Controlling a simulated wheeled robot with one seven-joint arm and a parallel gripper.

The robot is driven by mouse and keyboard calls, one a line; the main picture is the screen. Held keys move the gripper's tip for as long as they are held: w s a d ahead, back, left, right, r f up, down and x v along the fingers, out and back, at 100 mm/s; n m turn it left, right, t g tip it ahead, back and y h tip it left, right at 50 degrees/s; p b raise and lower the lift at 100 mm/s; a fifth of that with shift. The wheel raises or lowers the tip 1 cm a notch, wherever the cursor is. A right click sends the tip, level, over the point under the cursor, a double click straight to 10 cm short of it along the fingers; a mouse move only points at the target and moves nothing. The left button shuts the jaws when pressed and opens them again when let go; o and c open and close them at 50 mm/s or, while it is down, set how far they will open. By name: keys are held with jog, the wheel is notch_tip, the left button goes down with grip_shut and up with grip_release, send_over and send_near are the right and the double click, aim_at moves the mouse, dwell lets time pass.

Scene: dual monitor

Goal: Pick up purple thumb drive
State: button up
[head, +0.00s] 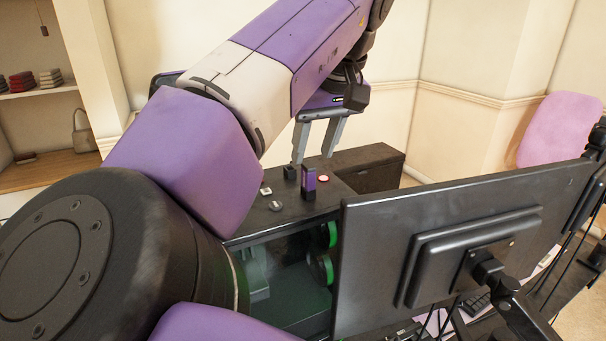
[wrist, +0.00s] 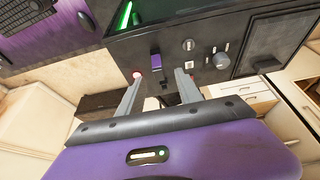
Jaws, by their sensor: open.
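The purple thumb drive (head: 309,182) stands upright on the black top of the computer case (head: 262,222). It has a black body with a purple part. In the wrist view the thumb drive (wrist: 156,62) shows just beyond the fingertips, roughly centred between them. My gripper (head: 313,157) is open and empty, with its fingers pointing down above and behind the drive in the head view. The gripper (wrist: 159,75) also shows in the wrist view with its fingers apart. I cannot tell the exact height between fingertips and drive.
A large monitor (head: 450,250) stands to the right in front. A dark box (head: 370,170) lies behind.

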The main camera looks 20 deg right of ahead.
aim_at(309, 166)
jog(key=shift+p+x, duration=0.85)
jog(key=shift+x, duration=2.3)
jog(key=shift+w+d+r, duration=0.1)
jog(key=shift+w+d, duration=0.05)
grip_shut()
